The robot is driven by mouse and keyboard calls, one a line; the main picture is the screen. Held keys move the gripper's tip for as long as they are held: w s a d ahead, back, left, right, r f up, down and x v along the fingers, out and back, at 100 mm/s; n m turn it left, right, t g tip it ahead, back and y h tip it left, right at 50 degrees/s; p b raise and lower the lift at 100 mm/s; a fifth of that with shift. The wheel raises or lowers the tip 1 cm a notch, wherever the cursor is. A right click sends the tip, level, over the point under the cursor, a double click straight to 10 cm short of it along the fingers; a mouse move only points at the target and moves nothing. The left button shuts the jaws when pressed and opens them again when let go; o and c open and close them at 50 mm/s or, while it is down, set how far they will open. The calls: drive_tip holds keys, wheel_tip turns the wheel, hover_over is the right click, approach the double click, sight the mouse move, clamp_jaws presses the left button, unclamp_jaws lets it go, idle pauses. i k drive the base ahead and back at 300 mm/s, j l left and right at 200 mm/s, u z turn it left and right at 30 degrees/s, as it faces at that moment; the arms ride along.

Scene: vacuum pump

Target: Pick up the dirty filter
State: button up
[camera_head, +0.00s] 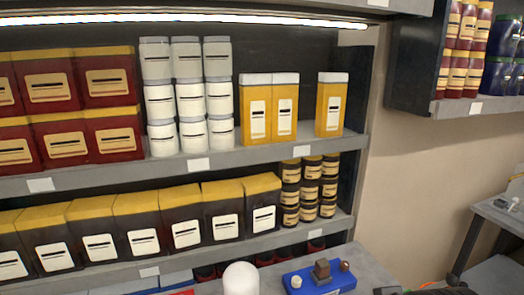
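I cannot make out a filter that is clearly the dirty one. A white round-topped cylinder (240,279) stands at the bottom edge, cut off by the frame. To its right a blue tray or base (338,283) lies on a grey worktop. It carries a brown block-shaped part (321,271), a small reddish-brown knob (344,266) and a small white part (296,282). I cannot tell whether any of these is the filter. My gripper is not visible.
A shelf (221,161) holds dark-red boxes (50,92), white jars (190,98) and yellow containers (270,108). Yellow-topped dark boxes (180,218) and small jars (309,185) fill the lower shelf. Partly cut-off dark items (440,290) lie bottom right. A grey bench (500,215) stands at right.

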sight(322, 267)
drive_tip(key=k+l, duration=0.1)
drive_tip(key=l, duration=0.3)
drive_tip(key=k+l, duration=0.15)
drive_tip(key=l, duration=0.3)
drive_tip(key=k+l+u, duration=0.1)
drive_tip(key=l, duration=0.3)
